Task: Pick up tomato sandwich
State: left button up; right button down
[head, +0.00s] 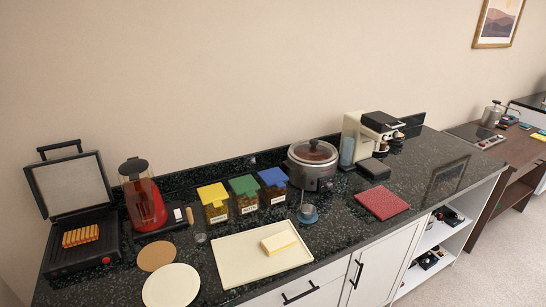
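An orange-brown, ridged item that looks like a toasted sandwich (81,236) lies on the lower plate of the open sandwich press (79,259) at the far left. I cannot tell its filling. The press lid (72,184) stands raised behind it. A pale yellow block (279,242) lies on a cream tray (234,277) in the front middle; I cannot tell whether it is food such as butter or cheese. Neither of my grippers shows in the head view.
A red blender (145,208) stands right of the press. A brown round board (156,256) and a cream round plate (171,287) lie in front. Lidded jars (243,194), a slow cooker (312,166) and a coffee machine (367,138) line the back. The right end of the counter is mostly clear.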

aim_at(72, 238)
jog(key=u, duration=1.45)
